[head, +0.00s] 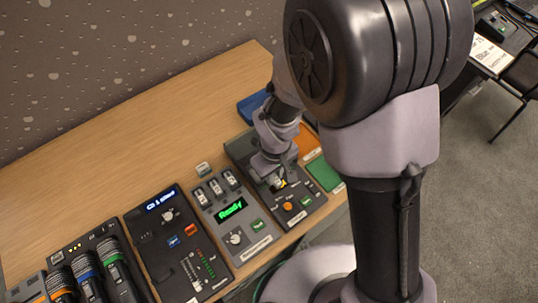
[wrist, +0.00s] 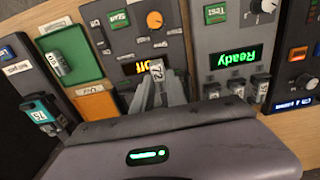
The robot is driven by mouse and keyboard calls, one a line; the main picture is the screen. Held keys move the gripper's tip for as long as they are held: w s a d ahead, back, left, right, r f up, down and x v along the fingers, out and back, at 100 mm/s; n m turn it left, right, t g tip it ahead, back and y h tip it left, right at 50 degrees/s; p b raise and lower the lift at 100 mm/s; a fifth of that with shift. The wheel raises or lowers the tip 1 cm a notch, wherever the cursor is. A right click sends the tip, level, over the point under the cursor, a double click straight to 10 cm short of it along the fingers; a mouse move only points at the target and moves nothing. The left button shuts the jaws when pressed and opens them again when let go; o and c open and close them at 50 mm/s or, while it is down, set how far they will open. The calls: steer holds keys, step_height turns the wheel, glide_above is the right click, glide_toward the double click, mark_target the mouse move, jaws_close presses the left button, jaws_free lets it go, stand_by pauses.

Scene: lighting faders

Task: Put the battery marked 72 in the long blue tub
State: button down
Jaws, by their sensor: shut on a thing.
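My gripper (wrist: 160,88) is shut on a pale battery (wrist: 157,70) whose end label looks like 72. It holds the battery just in front of the orange "Off" display of a dark device. In the head view my gripper (head: 272,178) is over that device, and the battery is hard to make out. A blue tub (head: 251,106) lies at the back of the table, partly hidden behind my arm. I cannot tell whether the battery touches the device.
The dark device (head: 308,205) has an orange knob. Beside it, a grey device (head: 236,229) reads "Ready" and holds several batteries. An orange tray (wrist: 97,104) and a green tray (wrist: 83,42) adjoin. A loose block (head: 203,169) stands behind the grey device. Microphones fill the front left.

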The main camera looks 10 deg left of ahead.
steer(key=s+d, duration=0.1)
steer(key=s, duration=0.1)
steer(key=s+d, duration=0.1)
steer(key=s, duration=0.2)
steer(key=s+d+p, duration=0.1)
steer(key=s+d, duration=0.1)
steer(key=shift+s+r, duration=0.2)
steer(key=shift+r, duration=0.2)
steer(key=shift+s+r, duration=0.15)
steer(key=shift+s, duration=0.05)
steer(key=shift+s+d+r+p, duration=0.1)
steer(key=shift+r+p, duration=1.45)
steer(key=shift+r, duration=0.3)
